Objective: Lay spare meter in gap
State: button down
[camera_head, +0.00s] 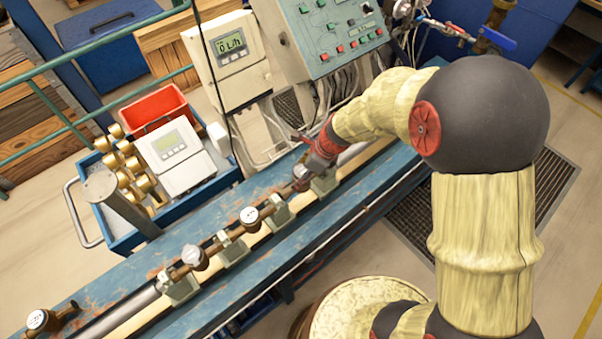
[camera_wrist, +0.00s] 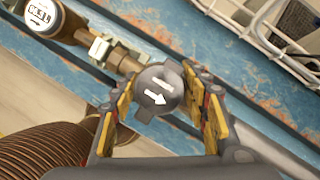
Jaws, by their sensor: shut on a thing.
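My gripper (camera_wrist: 160,82) is shut on a meter with a round dark grey cap (camera_wrist: 160,92) bearing two white arrows. Other meters (camera_head: 250,217) (camera_head: 195,256) sit in the line to the left; the nearer one shows in the wrist view (camera_wrist: 42,16).
The blue bench (camera_head: 225,285) runs diagonally. A separate meter (camera_head: 38,320) is at its lower left end. Behind are a blue cart (camera_head: 120,235) with brass fittings (camera_head: 128,165), a red bin (camera_head: 155,108), display units (camera_head: 228,50) and a control panel (camera_head: 335,45).

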jog(key=shift+f+b, duration=0.9)
jog(key=shift+f, duration=0.4)
jog(key=shift+f, duration=0.3)
dwell(0.4)
jog(key=c, duration=1.3)
grip_release()
jog(key=shift+c, duration=0.2)
jog(key=o, duration=0.5)
jog(key=shift+c, duration=0.2)
jog(key=shift+s+f, duration=0.1)
